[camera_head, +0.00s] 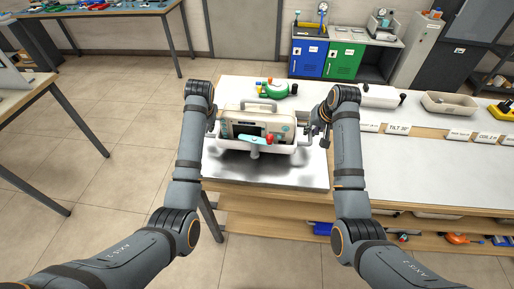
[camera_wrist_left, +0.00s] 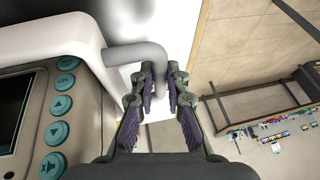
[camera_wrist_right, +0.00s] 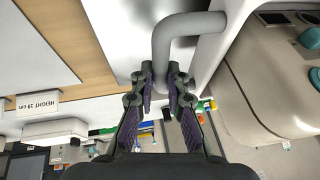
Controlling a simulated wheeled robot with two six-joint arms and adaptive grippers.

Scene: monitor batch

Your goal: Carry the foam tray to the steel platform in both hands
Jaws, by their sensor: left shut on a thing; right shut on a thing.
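The white foam tray (camera_head: 228,144) holds a beige monitor (camera_head: 257,122) with a carry handle on top. It stands over the steel platform (camera_head: 262,174), a shiny plate at the bench's left end; I cannot tell if it touches. My left gripper (camera_head: 212,127) is shut on the tray's left grey handle, which shows in the left wrist view (camera_wrist_left: 148,52). My right gripper (camera_head: 310,129) is shut on the right grey handle, seen in the right wrist view (camera_wrist_right: 183,26). The tray looks about level. A grey-blue lever with a red knob (camera_head: 269,139) shows at the tray's front.
A beige bin (camera_head: 449,104) and label cards (camera_head: 400,128) line the bench to the right. The white bench top (camera_head: 420,170) right of the platform is clear. A lower wooden shelf holds tools.

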